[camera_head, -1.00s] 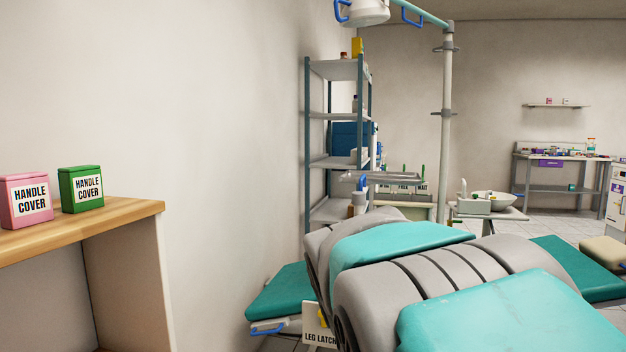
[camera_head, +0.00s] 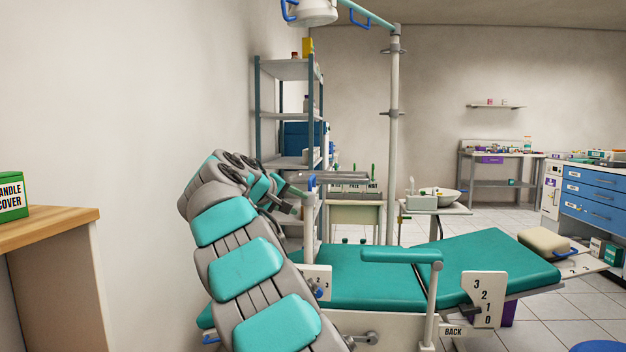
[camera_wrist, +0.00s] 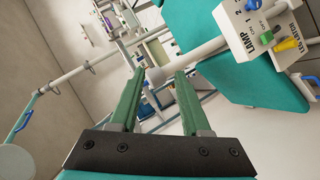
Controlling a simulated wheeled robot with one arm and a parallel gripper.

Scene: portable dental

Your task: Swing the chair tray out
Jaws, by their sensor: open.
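The chair tray is a flat grey metal tray (camera_head: 345,177) in the head view, beyond my arm and near a pale post with a blue handle (camera_head: 311,182). The teal dental chair (camera_head: 365,280) stretches below and to the right of it. My gripper (camera_wrist: 160,74) shows in the wrist view with two green fingers apart and nothing held. A pale rod (camera_wrist: 195,52) ends in a rounded tip between or just beyond the fingertips; contact cannot be told. In the head view my gripper is left of the post, partly hidden by my arm.
A panel marked LAMP (camera_wrist: 258,35) with coloured knobs is at the upper right of the wrist view. The chair's armrest (camera_head: 400,256) and numbered plate (camera_head: 484,298) stand at the near side. A wooden counter (camera_head: 60,222) is at left.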

